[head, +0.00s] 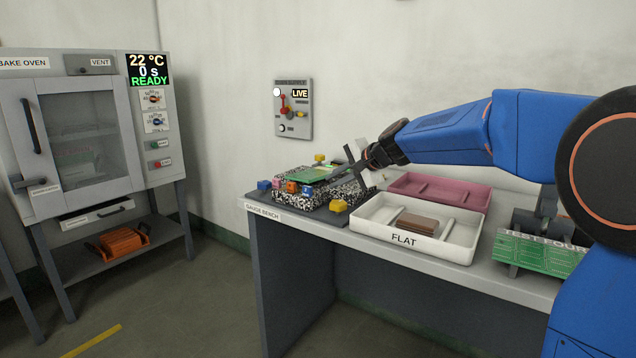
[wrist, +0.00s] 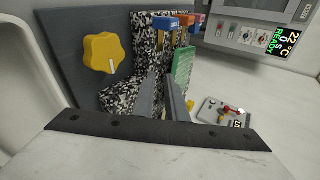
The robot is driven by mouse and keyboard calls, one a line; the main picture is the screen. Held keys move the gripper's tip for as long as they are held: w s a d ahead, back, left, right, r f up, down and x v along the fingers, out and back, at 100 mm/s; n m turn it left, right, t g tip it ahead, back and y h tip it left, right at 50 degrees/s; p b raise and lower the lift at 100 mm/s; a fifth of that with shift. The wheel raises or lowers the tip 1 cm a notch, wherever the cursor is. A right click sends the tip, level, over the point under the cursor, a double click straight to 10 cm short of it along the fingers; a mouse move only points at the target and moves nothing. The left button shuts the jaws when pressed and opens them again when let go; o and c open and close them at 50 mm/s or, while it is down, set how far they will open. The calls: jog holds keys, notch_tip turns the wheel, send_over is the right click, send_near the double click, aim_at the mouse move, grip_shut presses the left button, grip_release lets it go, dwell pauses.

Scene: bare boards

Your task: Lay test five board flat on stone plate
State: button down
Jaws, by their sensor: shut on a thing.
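A green board (head: 314,174) is over the speckled black-and-white stone plate (head: 345,189) on the gauge bench. My gripper (head: 350,165) reaches in from the right and is shut on the board's near right edge. The board also shows beyond the fingertips in the wrist view (wrist: 182,72), with the stone plate (wrist: 146,38) beside it. I cannot tell whether the board touches the stone all over or sits slightly raised. Its label is not readable. Another green board (head: 540,254), marked TEST FOUR, stands at the bench's right end.
A white FLAT tray (head: 407,238) holds a brown block, with a pink tray (head: 440,190) behind. A wall panel (head: 293,109) reads LIVE. A bake oven (head: 85,130) stands left.

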jog(key=shift+r, duration=1.95)
jog(key=v, duration=0.6)
jog(key=shift+r, duration=0.35)
